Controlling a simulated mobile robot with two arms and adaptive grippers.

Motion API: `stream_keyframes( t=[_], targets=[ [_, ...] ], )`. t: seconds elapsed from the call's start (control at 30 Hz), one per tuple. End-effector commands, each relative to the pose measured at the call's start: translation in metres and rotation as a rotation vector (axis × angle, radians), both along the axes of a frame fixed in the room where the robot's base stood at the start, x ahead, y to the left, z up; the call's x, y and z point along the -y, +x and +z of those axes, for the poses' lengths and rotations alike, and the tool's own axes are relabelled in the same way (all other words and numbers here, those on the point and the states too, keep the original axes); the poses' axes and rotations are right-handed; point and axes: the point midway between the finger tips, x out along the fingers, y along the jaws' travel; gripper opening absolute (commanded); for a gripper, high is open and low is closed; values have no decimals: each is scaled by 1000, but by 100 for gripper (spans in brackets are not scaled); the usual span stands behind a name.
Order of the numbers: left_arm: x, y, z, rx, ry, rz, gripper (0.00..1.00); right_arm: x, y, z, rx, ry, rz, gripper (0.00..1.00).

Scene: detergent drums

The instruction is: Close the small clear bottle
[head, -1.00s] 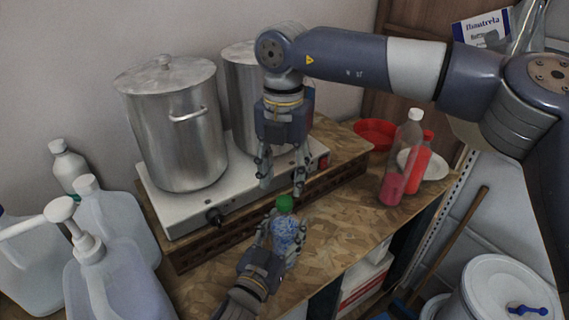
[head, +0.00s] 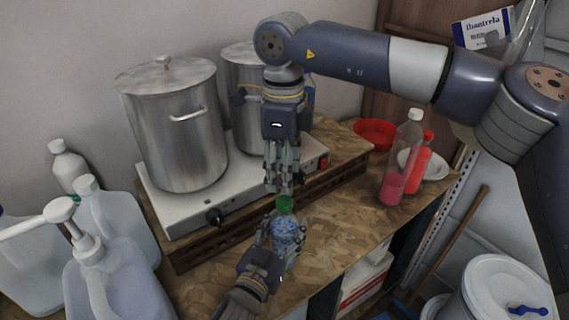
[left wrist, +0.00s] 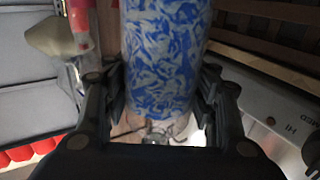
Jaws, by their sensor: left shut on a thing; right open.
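The small clear bottle (head: 286,228) stands upright on the wooden counter, with a blue-and-white patterned body and a green cap (head: 284,203) at its top. My left gripper (head: 277,242) is shut around the bottle's body from the front. In the left wrist view the patterned bottle (left wrist: 165,60) fills the middle between the fingers. My right gripper (head: 279,188) points down just above the green cap, its fingers open and apart from each other. I cannot tell whether the fingertips touch the cap, or whether the cap is fully seated.
A hot plate (head: 240,190) with two steel pots (head: 172,130) stands behind the bottle. Bottles with red liquid (head: 394,175), a red bowl (head: 374,133) and a white plate (head: 436,166) are to the right. Large jugs (head: 115,275) crowd the left. The counter's front edge is near.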

Motion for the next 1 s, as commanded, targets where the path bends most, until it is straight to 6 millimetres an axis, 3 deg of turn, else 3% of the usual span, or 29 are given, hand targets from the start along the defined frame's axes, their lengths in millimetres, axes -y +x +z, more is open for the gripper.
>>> stream_keyframes(
  t=[0.6,0.8,1.0],
  targets=[
    [0,0,0,-1,0,0,0,1,1,7,5,5,992,45],
    [0,0,-1,-1,0,0,0,2,1,9,6,5,1188,45],
    [0,0,-1,-1,0,0,0,2,1,9,6,4,1254,45]
  ],
)
